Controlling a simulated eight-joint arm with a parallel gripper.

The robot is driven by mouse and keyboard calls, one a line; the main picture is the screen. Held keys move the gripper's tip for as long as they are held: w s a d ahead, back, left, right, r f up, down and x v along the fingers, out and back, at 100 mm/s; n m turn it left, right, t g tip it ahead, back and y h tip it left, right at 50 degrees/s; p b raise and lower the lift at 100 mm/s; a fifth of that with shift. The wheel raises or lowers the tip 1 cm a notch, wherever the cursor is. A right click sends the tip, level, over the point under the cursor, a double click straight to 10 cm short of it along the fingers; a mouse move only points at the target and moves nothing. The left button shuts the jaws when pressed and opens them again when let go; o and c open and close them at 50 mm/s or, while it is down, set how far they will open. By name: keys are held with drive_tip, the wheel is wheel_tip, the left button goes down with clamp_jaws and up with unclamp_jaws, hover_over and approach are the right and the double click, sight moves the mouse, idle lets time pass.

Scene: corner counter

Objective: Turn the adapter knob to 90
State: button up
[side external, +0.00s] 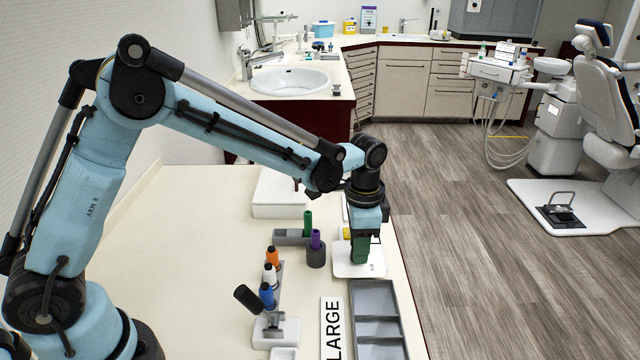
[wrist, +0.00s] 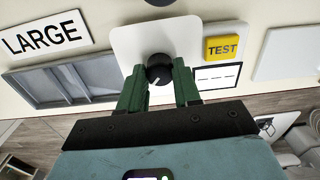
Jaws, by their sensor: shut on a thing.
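The adapter knob (wrist: 158,68) is a round black dial with a white pointer line, on a white plate (wrist: 120,40) in the wrist view. The pointer line slants toward the lower left in that view. My gripper (wrist: 160,75) has its two green fingers on either side of the knob, shut on it. In the side external view my gripper (side external: 362,250) points down at the white plate (side external: 345,270) near the counter's edge, and it hides the knob. I cannot read any angle marks on the plate.
A yellow TEST block (wrist: 222,46) sits beside the plate. A grey compartment tray (side external: 376,315) and a LARGE sign (side external: 331,328) lie in front. Coloured bottles, a purple-topped item (side external: 316,240) and a black-handled tool (side external: 248,299) stand to the left.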

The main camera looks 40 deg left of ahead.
drive_tip(key=shift+m, duration=0.3)
drive_tip(key=o, duration=1.1)
drive_tip(key=shift+c, duration=0.2)
wheel_tip(320, 180, up, 12)
drive_tip(key=shift+r, duration=0.1)
drive_tip(key=s+a+f+n+t, duration=0.1)
drive_tip(key=s+a+n+t, duration=0.6)
drive_tip(key=s, duration=0.8)
drive_tip(key=a+n, duration=0.2)
drive_tip(key=a, duration=0.1)
drive_tip(key=shift+s+f, duration=0.2)
